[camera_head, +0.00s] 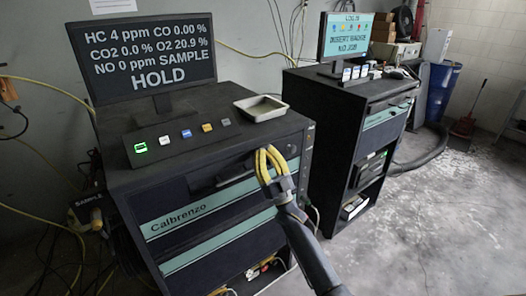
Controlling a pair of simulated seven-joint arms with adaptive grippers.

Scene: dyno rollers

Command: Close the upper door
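The black cabinet labelled "Calbrenzo" (118,187) stands at left centre. Its upper front panel (165,222) carries a teal strip and has a dark recess or handle (232,177) above it. I take this panel as the upper door; whether it stands slightly open is hard to tell. A second teal-striped panel (190,256) is below. My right gripper (267,150), with yellow fingers, is at the upper right part of the cabinet front, in front of the upper panel. Contact is unclear. Its fingers look close together, but the gap is unclear. My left gripper is not in view.
A monitor (145,60), a row of lit buttons (186,134) and a grey tray (261,108) are on the cabinet top. A second black cabinet (335,130) with a screen stands to the right. Cables hang at left.

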